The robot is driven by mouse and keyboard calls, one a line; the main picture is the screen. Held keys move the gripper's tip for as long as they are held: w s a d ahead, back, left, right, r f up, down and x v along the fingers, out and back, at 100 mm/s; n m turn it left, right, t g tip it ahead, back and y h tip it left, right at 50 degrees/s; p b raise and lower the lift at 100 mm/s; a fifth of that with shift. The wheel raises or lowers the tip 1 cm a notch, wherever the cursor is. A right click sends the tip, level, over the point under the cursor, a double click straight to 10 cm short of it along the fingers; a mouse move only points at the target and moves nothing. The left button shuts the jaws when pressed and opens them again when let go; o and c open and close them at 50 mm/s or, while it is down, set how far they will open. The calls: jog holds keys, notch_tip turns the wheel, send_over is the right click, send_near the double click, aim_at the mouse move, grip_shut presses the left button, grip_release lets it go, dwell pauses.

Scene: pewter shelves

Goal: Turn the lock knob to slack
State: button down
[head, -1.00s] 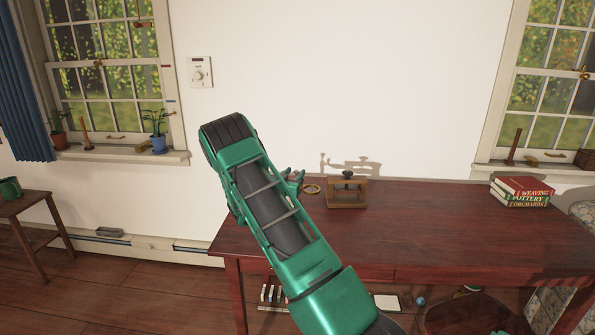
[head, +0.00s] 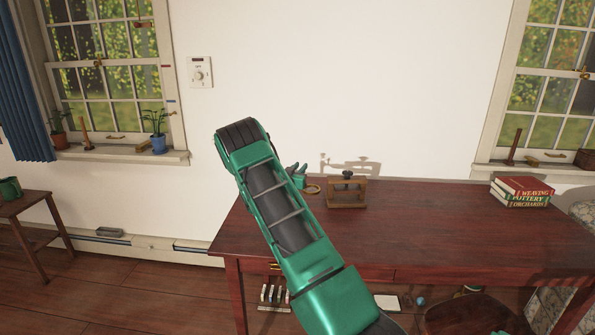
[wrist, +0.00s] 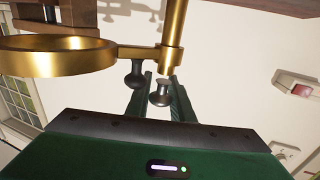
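A brass rod (wrist: 174,38) carries a short arm with a large brass ring (wrist: 55,67) in the wrist view. Two small dark knobs hang by the rod: one under the short arm (wrist: 135,75), one under the rod's collar (wrist: 160,94). I cannot tell for certain which is the lock knob. My gripper (wrist: 162,84) has its green fingers apart, with the collar's knob between them in the picture. Contact is not clear. In the head view, my gripper (head: 299,175) is partly hidden behind my arm, beside the ring (head: 313,189); the knobs are not discernible there.
A wooden frame with a black knob (head: 347,190) stands on the red-brown table (head: 430,225) just right of the ring. Books (head: 522,191) lie at the table's right. A dial plate (head: 200,72) is on the wall. The table between frame and books is clear.

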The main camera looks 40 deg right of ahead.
jog(key=shift+n+t+y, duration=0.3)
jog(key=shift+t, duration=0.1)
jog(key=shift+w+a+n+t+y, duration=0.3)
jog(key=shift+n+t+y, duration=1.15)
jog(key=shift+y, duration=0.25)
jog(key=shift+w+a+n+t+y, duration=0.3)
jog(key=shift+w+n+t+y, duration=0.05)
jog(key=shift+n+t+y, duration=1.25)
jog(key=shift+w+a+n+t+y, duration=0.3)
jog(key=shift+n+t+y, duration=1.05)
jog(key=shift+y, duration=0.45)
jog(key=shift+a+n+g+y, duration=0.15)
jog(key=shift+a+n+y, duration=0.35)
jog(key=shift+n+y, duration=1.3)
jog(key=shift+a+n+g+y, duration=0.1)
jog(key=shift+a+n+y, duration=0.65)
jog(key=shift+y, duration=1.8)
jog(key=shift+a+n+g+y, duration=0.15)
jog(key=shift+a+n+y, duration=0.1)
jog(key=shift+n+y, duration=1.65)
jog(key=shift+s+a+f+y, duration=0.1)
jog(key=shift+y, duration=0.35)
jog(key=c, duration=1.5)
grip_release()
jog(key=shift+c, duration=0.2)
